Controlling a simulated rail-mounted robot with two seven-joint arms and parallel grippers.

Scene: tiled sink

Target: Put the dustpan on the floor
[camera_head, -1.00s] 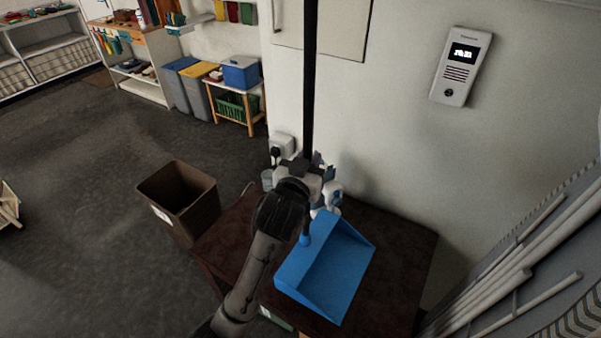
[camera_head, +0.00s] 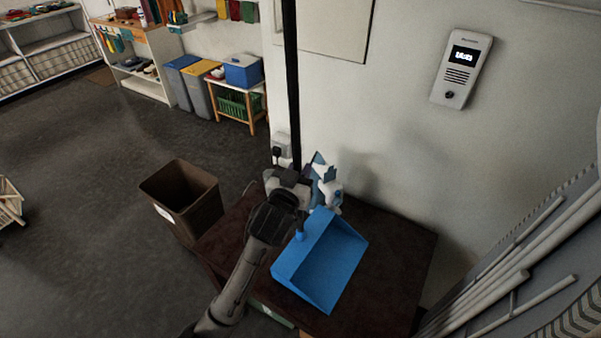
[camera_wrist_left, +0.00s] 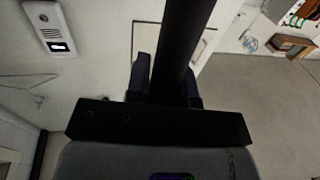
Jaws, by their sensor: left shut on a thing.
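The dustpan (camera_head: 335,265) is a blue, open-fronted pan with a long black upright handle (camera_head: 291,80). Its pan is over the dark red table top, and I cannot tell whether it touches it. My left gripper (camera_head: 300,185) is shut on the handle, low down near the pan; the arm hides part of the join. In the left wrist view the black handle (camera_wrist_left: 185,45) passes between the fingers of my left gripper (camera_wrist_left: 166,85). The dark grey floor (camera_head: 80,200) lies left of the table. My right gripper is out of view.
A brown bin (camera_head: 182,200) stands on the floor against the table's left side. White and blue bottles (camera_head: 327,190) stand behind the pan. The dark red table (camera_head: 395,265) meets the wall, and pale pipes (camera_head: 500,265) lie at right. Open floor extends left of the bin.

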